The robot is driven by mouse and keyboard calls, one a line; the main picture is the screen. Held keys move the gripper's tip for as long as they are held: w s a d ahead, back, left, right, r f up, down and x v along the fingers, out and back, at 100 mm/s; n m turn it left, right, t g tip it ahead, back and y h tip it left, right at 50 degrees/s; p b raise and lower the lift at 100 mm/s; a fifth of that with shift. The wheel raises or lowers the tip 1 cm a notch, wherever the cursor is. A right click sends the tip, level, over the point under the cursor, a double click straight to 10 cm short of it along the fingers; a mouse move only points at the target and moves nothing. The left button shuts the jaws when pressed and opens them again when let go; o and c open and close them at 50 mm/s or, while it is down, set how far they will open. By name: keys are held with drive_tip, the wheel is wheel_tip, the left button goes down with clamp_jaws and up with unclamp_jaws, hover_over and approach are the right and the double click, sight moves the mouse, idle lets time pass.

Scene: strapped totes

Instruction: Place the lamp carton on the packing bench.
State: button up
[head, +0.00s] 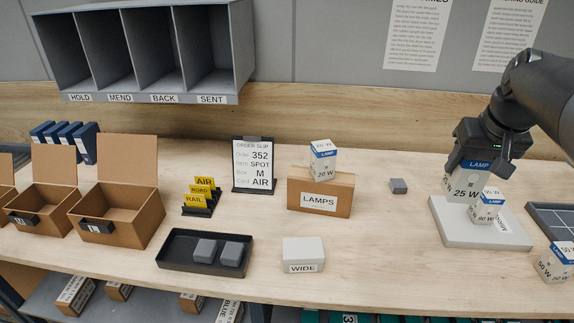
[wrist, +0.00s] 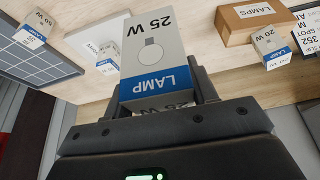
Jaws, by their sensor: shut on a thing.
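The lamp carton, a white and blue box marked LAMP 25 W (head: 467,180), is held by my gripper (head: 480,155) at the right of the bench (head: 370,240). In the wrist view the carton (wrist: 152,45) stands between the two fingers of my gripper (wrist: 168,88), which are shut on its sides. In the head view it appears over the back part of a pale flat slab (head: 450,232); I cannot tell whether it touches the slab. A smaller white and blue carton (head: 487,206) appears in front of it, over the slab.
A brown LAMPS box (head: 320,196) with a 20 W carton (head: 323,160) stands mid-bench. Another small carton (head: 556,262) and a gridded dark tray (head: 556,220) lie at the right edge. A grey block (head: 398,186) sits left of the slab. Bare bench lies around the block.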

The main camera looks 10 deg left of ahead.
drive_tip(key=shift+w+a+r, duration=0.1)
drive_tip(key=shift+r, duration=0.55)
drive_tip(key=shift+w+a+r, duration=0.1)
drive_tip(key=shift+r, duration=0.5)
drive_tip(key=w+a+n+y, duration=0.1)
drive_tip(key=w+a+n, duration=0.1)
drive_tip(key=w+a, duration=0.55)
drive_tip(key=w+a+n, duration=0.3)
drive_tip(key=w+a, duration=0.1)
drive_tip(key=a, duration=0.6)
drive_tip(key=w+a+n+g+y, duration=0.1)
drive_tip(key=w+a+n+y, duration=0.2)
drive_tip(key=a, duration=2)
wheel_tip(320, 180, down, 18)
drive_tip(key=n, duration=0.2)
drive_tip(key=shift+h, duration=0.3)
drive_tip(key=shift+a+f, duration=1.9)
drive_tip(key=shift+a, duration=0.2)
drive_tip(key=shift+a+f, duration=1.85)
drive_tip(key=shift+a, duration=0.2)
drive_tip(key=shift+a+f, duration=1.9)
drive_tip(key=shift+a, duration=0.2)
drive_tip(key=shift+f, duration=0.1)
